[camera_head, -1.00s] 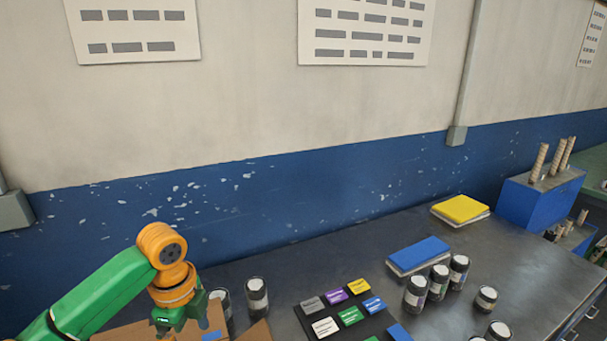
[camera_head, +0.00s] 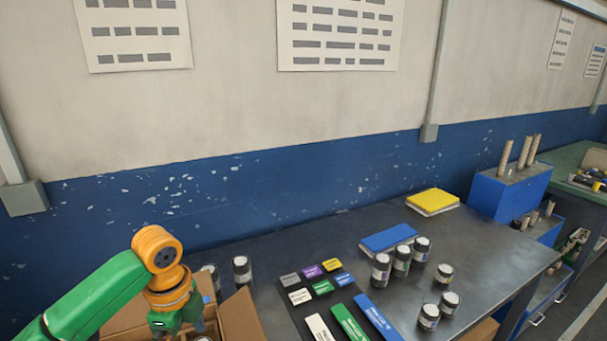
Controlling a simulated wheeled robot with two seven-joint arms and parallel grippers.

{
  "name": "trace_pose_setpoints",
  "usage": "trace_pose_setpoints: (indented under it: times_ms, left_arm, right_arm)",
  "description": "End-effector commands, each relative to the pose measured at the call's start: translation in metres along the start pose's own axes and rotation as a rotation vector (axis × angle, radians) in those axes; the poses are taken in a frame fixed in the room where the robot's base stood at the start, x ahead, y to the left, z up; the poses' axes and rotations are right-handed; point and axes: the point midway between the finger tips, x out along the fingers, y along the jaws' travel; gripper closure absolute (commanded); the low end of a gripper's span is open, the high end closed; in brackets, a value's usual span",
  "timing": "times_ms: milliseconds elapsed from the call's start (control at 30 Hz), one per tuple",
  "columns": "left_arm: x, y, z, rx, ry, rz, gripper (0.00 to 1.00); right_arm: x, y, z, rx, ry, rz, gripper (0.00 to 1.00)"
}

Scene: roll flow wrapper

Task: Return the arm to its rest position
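My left arm, green with orange joints, comes in from the left. My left gripper (camera_head: 177,322) points down over an open cardboard box (camera_head: 240,317) at the lower left. Its fingers are small and partly cut off by shadow and the box, so I cannot tell whether they are open or shut. My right arm and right gripper are not in view.
A dark table (camera_head: 480,258) carries several dark jars with white lids, such as one jar (camera_head: 380,270), and a board of coloured labels (camera_head: 312,286). A blue pad (camera_head: 388,238) and a yellow pad (camera_head: 432,201) lie behind. A blue rack (camera_head: 505,193) stands right.

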Motion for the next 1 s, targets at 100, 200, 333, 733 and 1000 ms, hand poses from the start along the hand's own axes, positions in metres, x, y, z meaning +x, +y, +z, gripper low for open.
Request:
trace_pose_setpoints:
  times_ms: [100, 200, 333, 733, 1000]
  left_arm:
    - [0.01, 0.002, -0.007, -0.001, 0.002, 0.001, 0.03]
    - [0.022, 0.004, -0.016, -0.005, 0.006, -0.005, 0.03]
    - [0.039, 0.009, -0.029, -0.014, 0.015, -0.013, 0.03]
    - [0.109, 0.045, -0.098, -0.188, 0.159, -0.079, 0.03]
    - [0.143, 0.095, -0.129, -0.661, 0.338, -0.136, 0.03]
  right_arm:
    - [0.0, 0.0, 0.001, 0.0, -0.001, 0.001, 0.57]
    - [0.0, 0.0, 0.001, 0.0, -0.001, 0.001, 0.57]
    - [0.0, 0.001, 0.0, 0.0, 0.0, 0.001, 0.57]
    - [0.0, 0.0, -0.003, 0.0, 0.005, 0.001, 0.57]
    - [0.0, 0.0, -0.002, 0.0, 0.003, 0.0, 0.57]
